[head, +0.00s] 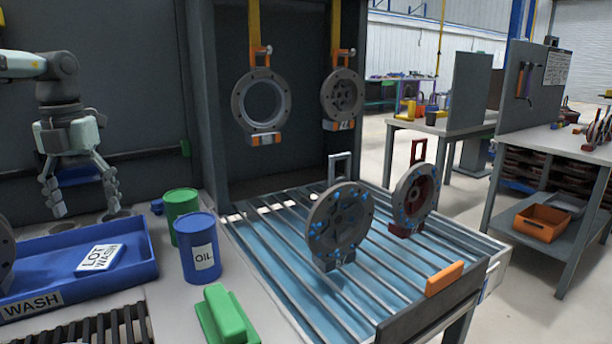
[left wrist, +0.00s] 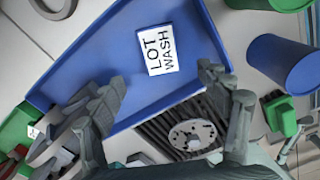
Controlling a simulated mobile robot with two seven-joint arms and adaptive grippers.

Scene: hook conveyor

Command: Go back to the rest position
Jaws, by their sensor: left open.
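My left gripper (head: 82,187) hangs in the head view at the left, pointing down, with its fingers spread and nothing between them. It is above the back of the blue wash tray (head: 142,262). In the left wrist view its open fingers (left wrist: 165,105) frame the tray (left wrist: 95,45) and a white card reading LOT WASH (left wrist: 157,50). The same card (head: 100,257) lies in the tray in the head view. My right gripper is not in view.
A green can (head: 181,208) and a blue OIL can (head: 199,250) stand right of the tray. A green block (head: 226,318) lies in front. Two discs (head: 340,225) (head: 413,200) stand on the slatted blue rack (head: 283,250). Two flanges (head: 262,100) (head: 342,96) hang from yellow hooks behind.

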